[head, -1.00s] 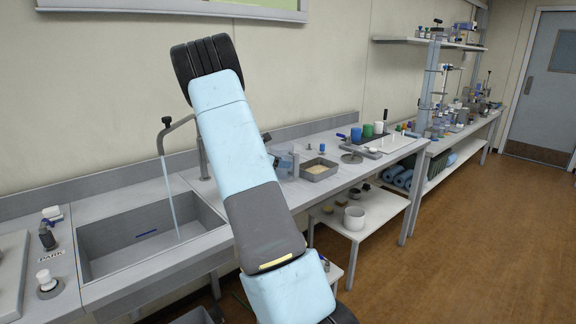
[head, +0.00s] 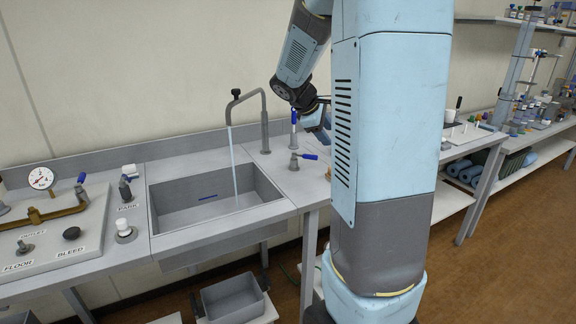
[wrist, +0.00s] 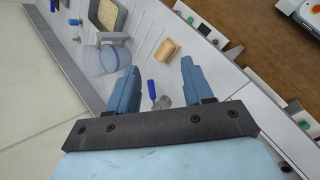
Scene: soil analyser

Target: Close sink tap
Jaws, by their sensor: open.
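The grey sink (head: 170,215) has a hooked spout (head: 265,100), and a pale water stream (head: 234,170) runs from it into the basin. Right of the spout's foot, a blue-handled fitting (head: 294,128) stands upright. In front of it is a grey valve with a blue lever (head: 309,156) pointing right; I cannot tell which one works the spout. My gripper (head: 318,116) is just right of the upright fitting, partly hidden by my arm. In the wrist view my gripper (wrist: 158,72) is open and empty, with a blue lever (wrist: 153,90) on a grey body visible between its fingers.
Left of the sink is a panel with a brass pipe (head: 50,213) and gauge (head: 41,178). A grey bin (head: 234,298) sits below the bench. In the wrist view, a clear cylinder (wrist: 95,60) and a tan block (wrist: 167,49) lie beyond the fingers.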

